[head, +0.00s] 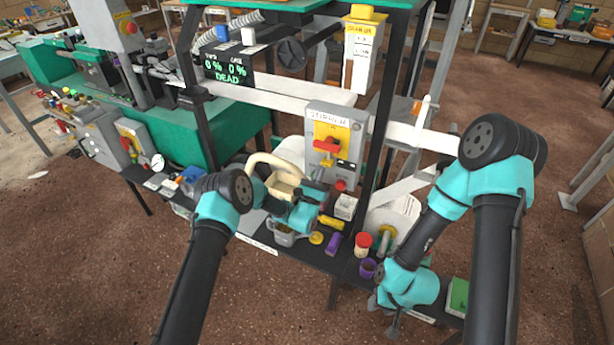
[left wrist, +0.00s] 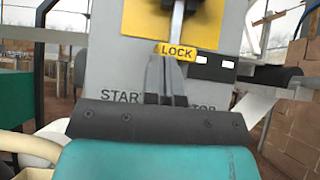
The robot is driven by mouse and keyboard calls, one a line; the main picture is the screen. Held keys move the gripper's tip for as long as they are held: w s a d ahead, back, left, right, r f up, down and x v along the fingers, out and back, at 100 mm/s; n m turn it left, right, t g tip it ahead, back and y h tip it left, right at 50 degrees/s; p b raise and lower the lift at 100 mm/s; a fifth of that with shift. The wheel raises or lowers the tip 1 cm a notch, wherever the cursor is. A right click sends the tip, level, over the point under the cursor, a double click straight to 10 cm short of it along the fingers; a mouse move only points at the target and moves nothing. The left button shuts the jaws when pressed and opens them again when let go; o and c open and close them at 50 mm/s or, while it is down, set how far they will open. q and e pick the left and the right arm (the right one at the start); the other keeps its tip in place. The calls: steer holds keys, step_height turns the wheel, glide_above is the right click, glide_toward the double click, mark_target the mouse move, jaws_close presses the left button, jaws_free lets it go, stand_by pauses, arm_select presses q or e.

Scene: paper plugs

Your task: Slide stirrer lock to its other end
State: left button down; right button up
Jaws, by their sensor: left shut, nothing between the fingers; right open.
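The grey stirrer panel (head: 352,122) stands upright at the middle of the bench, with a yellow plate and a red handle (head: 326,146). In the left wrist view the panel (left wrist: 110,62) fills the middle. A yellow LOCK label (left wrist: 175,51) sits below a grey metal lever (left wrist: 177,20), with a black-and-white strip (left wrist: 213,67) to its right. My left gripper (head: 322,178) is in front of the panel's lower part. In the wrist view its fingertips (left wrist: 165,62) are together just below the label; contact is unclear. My right gripper (head: 393,326) is open, low at the front right.
A red-lidded jar (head: 362,243), a purple cup (head: 367,267) and a purple block (head: 333,243) stand on the bench right of my left gripper. A white roll (head: 402,212) is behind them. A dark post (head: 376,135) rises beside the panel.

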arm_select(q)
steer(key=shift+r, duration=0.3)
steer(key=w+d+f+v, duration=0.1)
steer(key=w+f+v, duration=0.1)
steer(key=v, duration=1.1)
steer(key=shift+f, duration=0.25)
steer(key=shift+s, duration=0.1)
